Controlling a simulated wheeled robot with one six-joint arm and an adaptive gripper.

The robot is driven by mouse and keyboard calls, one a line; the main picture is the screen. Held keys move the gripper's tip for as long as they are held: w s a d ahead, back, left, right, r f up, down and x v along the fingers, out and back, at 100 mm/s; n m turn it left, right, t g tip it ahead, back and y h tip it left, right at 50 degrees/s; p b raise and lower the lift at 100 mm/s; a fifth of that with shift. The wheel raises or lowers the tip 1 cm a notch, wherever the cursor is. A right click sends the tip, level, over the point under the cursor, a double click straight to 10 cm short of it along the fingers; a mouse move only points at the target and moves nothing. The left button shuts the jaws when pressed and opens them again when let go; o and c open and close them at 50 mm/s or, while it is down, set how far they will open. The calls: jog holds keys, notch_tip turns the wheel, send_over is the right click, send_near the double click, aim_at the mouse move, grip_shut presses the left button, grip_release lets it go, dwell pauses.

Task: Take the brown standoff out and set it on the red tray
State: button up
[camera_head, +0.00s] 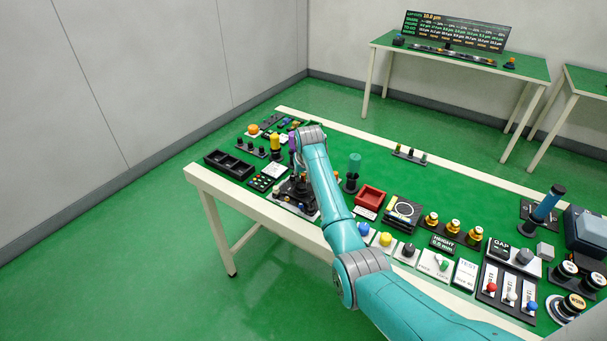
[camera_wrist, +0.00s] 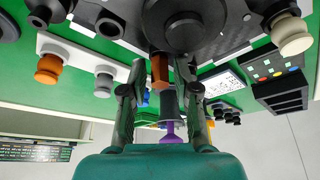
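The brown standoff (camera_head: 0,0) is not discernible in the head view. It shows in the wrist view as a small brown post (camera_wrist: 159,70), in front of a large dark round part (camera_wrist: 184,25). My gripper (camera_wrist: 160,72) has its two fingers apart, one on each side of the brown post, with visible gaps. In the head view my gripper is mostly hidden behind my arm, near a dark fixture (camera_head: 297,187). The red tray (camera_head: 369,199) stands on the green table right of that fixture and looks empty.
A teal-topped post (camera_head: 354,165) stands between the fixture and the red tray. A black compartment tray (camera_head: 229,164) lies to the left. In the wrist view, an orange knob (camera_wrist: 48,70), a grey knob (camera_wrist: 104,82) and a purple piece (camera_wrist: 171,133) are close by.

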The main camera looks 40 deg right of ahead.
grip_shut()
jog(key=n+y, duration=0.1)
jog(key=n, duration=0.2)
jog(key=n+y, duration=0.1)
jog(key=n, duration=0.3)
jog(key=shift+d+r+y, duration=0.1)
jog(key=shift+d+y, duration=0.05)
jog(key=shift+y, duration=0.25)
jog(key=n+y, duration=0.1)
jog(key=n, duration=0.2)
jog(key=n+y, duration=0.1)
jog(key=n, duration=0.2)
jog(key=shift+n+g, duration=0.3)
jog(key=shift+n, duration=0.1)
jog(key=shift+r, duration=1.5)
